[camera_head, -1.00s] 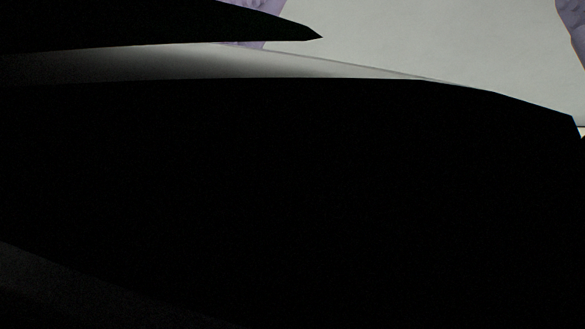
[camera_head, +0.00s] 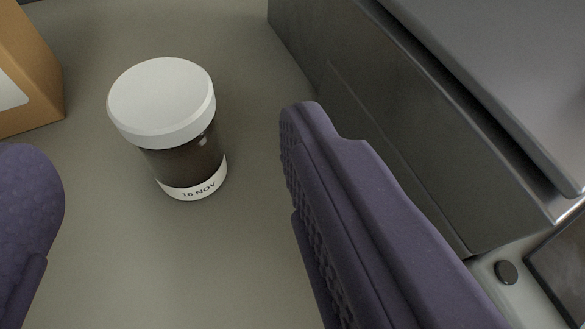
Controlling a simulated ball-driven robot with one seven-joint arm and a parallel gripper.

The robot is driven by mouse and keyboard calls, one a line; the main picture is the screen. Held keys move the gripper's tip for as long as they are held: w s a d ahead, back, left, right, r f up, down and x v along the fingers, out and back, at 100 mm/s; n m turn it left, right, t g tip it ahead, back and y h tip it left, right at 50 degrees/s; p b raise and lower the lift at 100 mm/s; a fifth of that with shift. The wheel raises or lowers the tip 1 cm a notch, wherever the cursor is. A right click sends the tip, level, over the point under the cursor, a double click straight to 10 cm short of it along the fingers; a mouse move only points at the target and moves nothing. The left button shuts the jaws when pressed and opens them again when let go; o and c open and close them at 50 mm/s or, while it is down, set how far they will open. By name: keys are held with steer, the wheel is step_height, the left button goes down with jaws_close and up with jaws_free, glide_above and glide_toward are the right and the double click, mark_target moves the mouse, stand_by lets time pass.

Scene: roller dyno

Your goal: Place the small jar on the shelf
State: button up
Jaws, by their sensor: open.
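The small jar (camera_head: 187,160) stands upright on a grey-green surface (camera_head: 200,270). It has a white lid, a dark body and a white label band reading "16 NOV". My gripper (camera_head: 170,170) is open, with one purple finger at the left edge and the other right of centre. The jar shows between the two fingers, beyond them and touching neither. I cannot tell which thing here is the shelf.
An orange-brown box (camera_head: 28,75) with a pale label stands at the upper left, close to the jar. A large dark grey metal unit (camera_head: 400,120) fills the right side. A round dark knob (camera_head: 506,272) shows at the lower right. The surface around the jar is clear.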

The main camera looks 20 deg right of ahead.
mark_target(158, 87)
steer(key=b+x, duration=0.1)
steer(key=x, duration=0.3)
steer(key=b+x, duration=0.1)
steer(key=x, duration=0.2)
steer(key=shift+a+b, duration=0.3)
steer(key=shift+b, duration=0.05)
steer(key=shift+r, duration=0.15)
steer(key=c, duration=1.2)
steer(key=shift+r, duration=0.15)
